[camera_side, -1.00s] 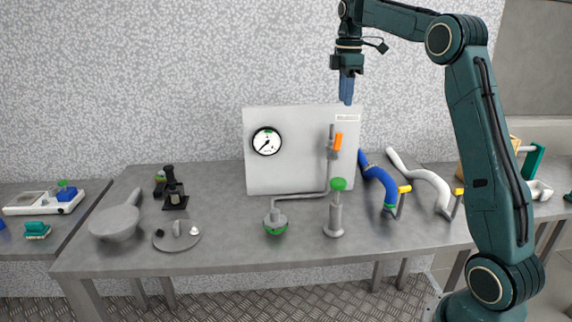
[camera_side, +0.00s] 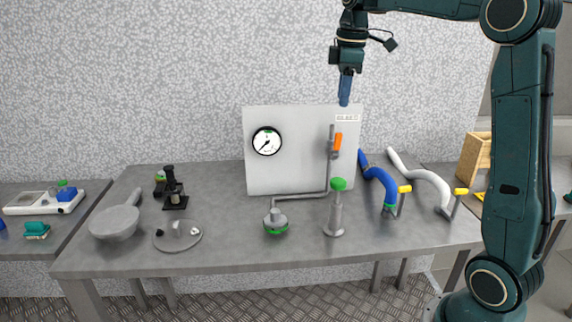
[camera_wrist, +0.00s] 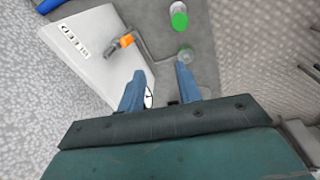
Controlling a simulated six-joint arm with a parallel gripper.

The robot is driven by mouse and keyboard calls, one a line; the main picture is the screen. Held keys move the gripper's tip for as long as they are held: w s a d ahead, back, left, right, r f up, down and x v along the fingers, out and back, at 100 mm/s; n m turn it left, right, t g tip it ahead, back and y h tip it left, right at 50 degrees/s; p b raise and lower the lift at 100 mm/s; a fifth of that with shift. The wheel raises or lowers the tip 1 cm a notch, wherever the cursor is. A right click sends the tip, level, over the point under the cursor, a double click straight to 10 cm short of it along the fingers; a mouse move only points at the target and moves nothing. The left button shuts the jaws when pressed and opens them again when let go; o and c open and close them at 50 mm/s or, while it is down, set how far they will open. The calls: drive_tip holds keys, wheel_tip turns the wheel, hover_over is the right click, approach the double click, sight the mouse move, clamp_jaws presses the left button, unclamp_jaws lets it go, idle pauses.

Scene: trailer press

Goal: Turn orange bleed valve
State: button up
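The orange bleed valve (camera_side: 337,142) sits on a grey vertical pipe (camera_side: 331,165) at the right side of the upright white panel (camera_side: 290,175). Its orange handle stands roughly upright in the side view. In the wrist view the orange valve (camera_wrist: 126,41) shows beyond my fingers, near the panel's BLEED label (camera_wrist: 75,41). My gripper (camera_side: 344,102) points down at the panel's top right edge in the side view, above the valve and apart from it. In the wrist view my gripper (camera_wrist: 161,78) has its two blue fingers spread with nothing between them.
A round gauge (camera_side: 267,141) is on the panel. A green-topped post (camera_side: 337,205) and a green-ringed fitting (camera_side: 276,221) stand in front. A blue hose (camera_side: 378,180) and a white hose (camera_side: 425,178) lie to the right. A pan (camera_side: 114,222) is at left.

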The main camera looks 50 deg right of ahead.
drive_tip(key=s+a+f+m+t, duration=0.2)
drive_tip(key=s+a+f+m, duration=0.1)
drive_tip(key=s+a, duration=0.9)
drive_tip(key=shift+s+a+f+m+t, duration=0.4)
drive_tip(key=shift+s+m, duration=0.2)
drive_tip(key=shift+s, duration=0.1)
idle(0.3)
drive_tip(key=s+a+f+m+t, duration=0.1)
drive_tip(key=s+a+f+m, duration=0.1)
drive_tip(key=s+a+f, duration=0.2)
drive_tip(key=s+f, duration=0.2)
drive_tip(key=s, duration=0.2)
drive_tip(key=shift+a+m+t+y, duration=0.25)
drive_tip(key=shift+m+t+y, duration=0.05)
